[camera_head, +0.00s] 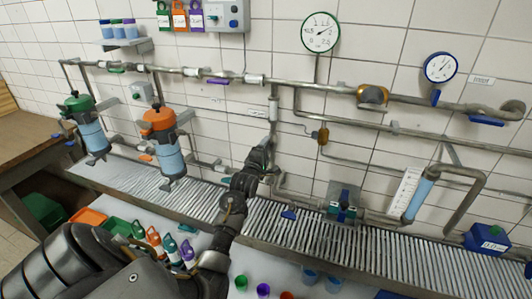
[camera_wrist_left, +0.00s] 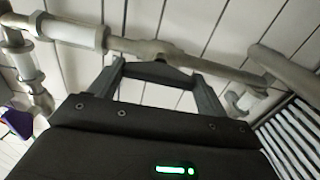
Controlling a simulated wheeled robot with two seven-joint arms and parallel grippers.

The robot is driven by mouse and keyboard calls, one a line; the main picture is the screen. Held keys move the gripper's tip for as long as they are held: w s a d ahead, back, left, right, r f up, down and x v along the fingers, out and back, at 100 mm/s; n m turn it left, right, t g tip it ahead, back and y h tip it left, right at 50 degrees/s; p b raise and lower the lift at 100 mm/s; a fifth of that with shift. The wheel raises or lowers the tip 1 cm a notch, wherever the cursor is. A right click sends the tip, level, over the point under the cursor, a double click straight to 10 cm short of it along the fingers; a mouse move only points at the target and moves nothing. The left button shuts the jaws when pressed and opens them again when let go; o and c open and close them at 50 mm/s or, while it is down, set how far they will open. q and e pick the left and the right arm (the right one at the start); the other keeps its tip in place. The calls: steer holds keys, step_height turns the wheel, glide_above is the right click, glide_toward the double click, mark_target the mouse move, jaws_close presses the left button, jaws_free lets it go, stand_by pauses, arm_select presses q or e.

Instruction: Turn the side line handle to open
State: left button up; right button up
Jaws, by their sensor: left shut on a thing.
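My left gripper (camera_head: 262,158) reaches up from the lower middle to the vertical side pipe (camera_head: 273,108) below the long wall pipe. In the left wrist view its dark fingers (camera_wrist_left: 155,70) come together at a grey lever-like part on the pipe (camera_wrist_left: 150,48), which I take to be the side line handle. The gripper is shut on it. The gripper covers most of the handle in the head view, so its exact angle is hard to tell. My right gripper is not in view.
A slatted grating (camera_head: 330,245) runs under the pipes. Orange (camera_head: 160,122) and green (camera_head: 78,105) topped filters stand at left. A blue lever (camera_head: 289,214) and a blue-green valve box (camera_head: 343,205) are right of the gripper. Gauges (camera_head: 321,33) hang above. Coloured cups (camera_head: 263,290) stand in front.

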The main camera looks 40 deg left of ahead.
arm_select(q)
steer(key=o, duration=1)
steer(key=shift+s, duration=0.1)
steer(key=shift+b+v, duration=1.45)
steer(key=shift+v, duration=3.9)
